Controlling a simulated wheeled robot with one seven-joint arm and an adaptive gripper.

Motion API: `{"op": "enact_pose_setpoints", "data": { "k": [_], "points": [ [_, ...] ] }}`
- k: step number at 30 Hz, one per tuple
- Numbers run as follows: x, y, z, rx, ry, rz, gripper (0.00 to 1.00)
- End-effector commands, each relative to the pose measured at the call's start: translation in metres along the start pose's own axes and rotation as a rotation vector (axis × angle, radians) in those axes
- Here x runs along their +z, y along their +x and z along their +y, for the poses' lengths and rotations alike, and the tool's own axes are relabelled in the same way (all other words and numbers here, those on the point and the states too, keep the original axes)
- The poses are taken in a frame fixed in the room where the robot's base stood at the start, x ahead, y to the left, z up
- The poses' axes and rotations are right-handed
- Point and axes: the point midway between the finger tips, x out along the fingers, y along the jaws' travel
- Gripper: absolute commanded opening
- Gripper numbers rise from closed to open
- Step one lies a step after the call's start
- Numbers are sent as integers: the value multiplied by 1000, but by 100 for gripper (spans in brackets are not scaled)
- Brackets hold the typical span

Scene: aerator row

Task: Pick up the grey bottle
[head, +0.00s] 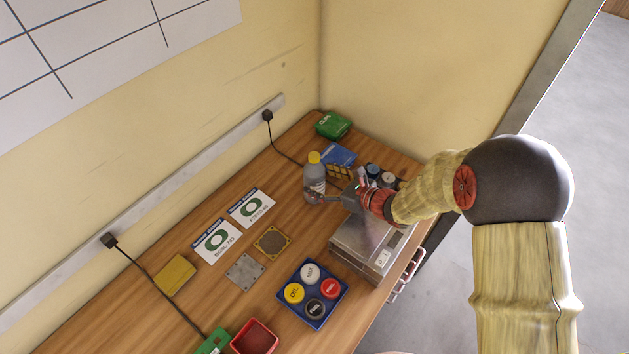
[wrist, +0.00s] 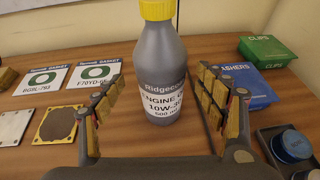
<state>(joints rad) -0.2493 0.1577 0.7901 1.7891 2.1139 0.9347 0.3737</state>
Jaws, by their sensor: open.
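The grey bottle (head: 313,182) with a yellow cap stands upright on the wooden bench, near the wall. In the wrist view the bottle (wrist: 160,75) stands ahead, between the two fingers, its label reading "Ridgeco… ENGINE O… 10W-30 500 ml". My gripper (wrist: 160,100) is open, with a finger to each side of the bottle and a gap on both sides. In the head view my gripper (head: 335,188) reaches in from the right, just beside the bottle.
A blue washers box (wrist: 236,85) and green clips box (wrist: 268,50) lie right of the bottle. Two gasket cards (head: 232,226) lie to its left. A metal scale-like box (head: 368,243) stands below my gripper. A blue tray (head: 312,293) of lidded pots stands nearer.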

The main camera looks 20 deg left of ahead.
Motion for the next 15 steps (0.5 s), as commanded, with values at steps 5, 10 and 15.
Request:
{"op": "enact_pose_setpoints", "data": {
  "k": [5,10,15],
  "points": [
    [0,27,-1,4,0,1,72],
    [1,34,-2,1,0,0,72],
    [2,34,-2,1,0,0,69]
  ]
}}
